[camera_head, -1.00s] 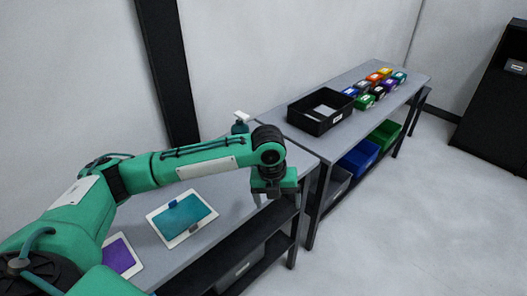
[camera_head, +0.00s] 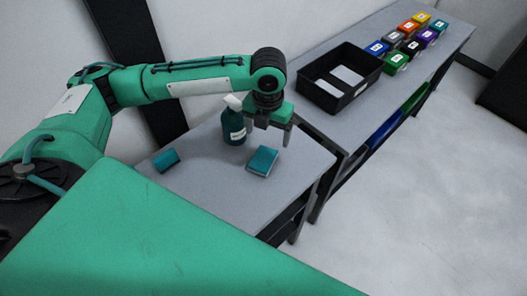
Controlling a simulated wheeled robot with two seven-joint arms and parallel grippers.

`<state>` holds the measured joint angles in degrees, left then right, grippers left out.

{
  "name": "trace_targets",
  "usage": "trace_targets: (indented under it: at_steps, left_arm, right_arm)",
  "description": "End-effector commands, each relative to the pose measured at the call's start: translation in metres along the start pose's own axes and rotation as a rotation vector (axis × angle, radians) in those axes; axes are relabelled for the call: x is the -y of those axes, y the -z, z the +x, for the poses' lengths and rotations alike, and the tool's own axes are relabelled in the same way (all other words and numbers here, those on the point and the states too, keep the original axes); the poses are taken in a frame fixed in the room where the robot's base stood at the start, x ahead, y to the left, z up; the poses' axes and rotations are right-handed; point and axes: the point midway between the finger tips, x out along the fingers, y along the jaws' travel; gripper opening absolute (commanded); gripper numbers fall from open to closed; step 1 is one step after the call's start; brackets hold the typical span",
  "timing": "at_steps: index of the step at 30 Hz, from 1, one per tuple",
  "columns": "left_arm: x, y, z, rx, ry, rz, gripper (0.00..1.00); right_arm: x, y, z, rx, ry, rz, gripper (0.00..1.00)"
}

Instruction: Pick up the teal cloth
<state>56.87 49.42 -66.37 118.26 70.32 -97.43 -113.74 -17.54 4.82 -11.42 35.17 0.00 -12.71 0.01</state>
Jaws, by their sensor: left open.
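The teal cloth (camera_head: 262,161) looks like a small folded rectangle lying flat near the front edge of the grey table. My left gripper (camera_head: 269,134) points down just above and behind the cloth, its fingers apart with nothing between them. It appears clear of the cloth, though the exact height is hard to tell. My right gripper is not in view.
A dark teal spray bottle (camera_head: 233,127) with a white head stands close left of my left gripper. A small teal block (camera_head: 166,160) lies further left. A black bin (camera_head: 338,98) and several colored boxes (camera_head: 397,62) sit on the bench (camera_head: 395,95) behind.

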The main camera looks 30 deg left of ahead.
Motion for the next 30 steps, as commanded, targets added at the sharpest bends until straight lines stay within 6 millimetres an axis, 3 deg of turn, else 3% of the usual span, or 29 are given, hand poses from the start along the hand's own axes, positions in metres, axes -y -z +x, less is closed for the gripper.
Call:
trace_targets:
  at_steps: [2, 5, 13, 17, 24, 30]
  left_arm:
    - [-0.001, 0.0, 0.016, -0.005, -0.001, -0.003, 0.85]
    - [-0.001, 0.0, 0.034, -0.003, -0.001, -0.004, 0.85]
    - [-0.002, 0.0, 0.058, -0.001, 0.0, -0.003, 0.85]
    - [-0.006, 0.001, 0.072, -0.004, -0.002, -0.004, 0.85]
    - [-0.008, 0.001, 0.104, -0.001, 0.0, -0.002, 0.85]
    - [-0.008, 0.001, 0.109, 0.001, 0.0, -0.002, 0.85]
  right_arm:
    - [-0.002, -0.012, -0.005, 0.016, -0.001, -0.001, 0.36]
    - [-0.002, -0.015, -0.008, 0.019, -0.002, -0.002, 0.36]
    - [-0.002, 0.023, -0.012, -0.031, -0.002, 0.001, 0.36]
    - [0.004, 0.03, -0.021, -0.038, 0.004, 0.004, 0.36]
    - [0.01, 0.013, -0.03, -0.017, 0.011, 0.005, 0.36]
    - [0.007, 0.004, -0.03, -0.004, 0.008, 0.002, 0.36]
